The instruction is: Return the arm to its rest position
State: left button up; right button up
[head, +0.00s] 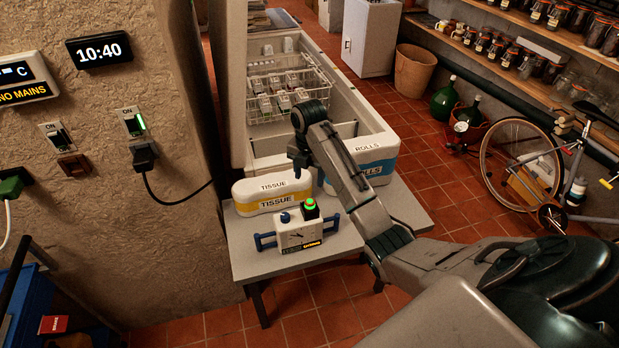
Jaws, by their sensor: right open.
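My right arm reaches in from the lower right and bends down at its dark wrist. My right gripper (299,168) points down, open, with nothing seen in it. It hangs above the small table (245,262), by the yellow-banded tissue pack (262,202) and the blue-banded rolls pack (376,170) in the picture. Below it stands a white device (297,236) with blue side handles, a dial and a green-lit top knob. The gripper looks apart from all of these. My arm hides part of the rolls pack. My left gripper is out of view.
An open chest freezer (375,127) with a wire basket (318,92) stands behind the table. Wall switches and a plug (144,154) with a cable are at left. A bicycle wheel (521,165) and jar shelves are at right. Tiled floor between is partly clear.

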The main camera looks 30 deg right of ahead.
jog(key=s+a+f+m+t, duration=0.1)
jog(key=s+a+f+m, duration=0.4)
jog(key=s, duration=0.4)
jog(key=s+a+f+m+t, duration=0.1)
jog(key=s+a+f+m, duration=0.2)
jog(key=s+f+m, duration=0.5)
jog(key=s+a+r+m+t, duration=0.1)
jog(key=s+a+r+m, duration=0.3)
jog(key=s, duration=0.6)
jog(key=s+r+m+t, duration=0.1)
jog(key=s+r+m, duration=0.2)
jog(key=s+m, duration=0.45)
notch_tip(320, 180, down, 36)
jog(key=s+d+n+g+h+b, duration=0.1)
jog(key=d+g+b, duration=0.15)
jog(key=b, duration=0.55)
pick_arm(q)
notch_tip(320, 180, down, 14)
jog(key=b, duration=0.6)
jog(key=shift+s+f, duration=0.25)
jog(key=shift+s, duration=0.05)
pick_arm(e)
jog(key=s+d+f, duration=0.1)
jog(key=s+f, duration=0.8)
jog(key=f, duration=0.5)
jog(key=s+f, duration=1)
jog(key=f, duration=0.4)
jog(key=shift+s+d+f, duration=0.15)
jog(key=shift+d, duration=0.25)
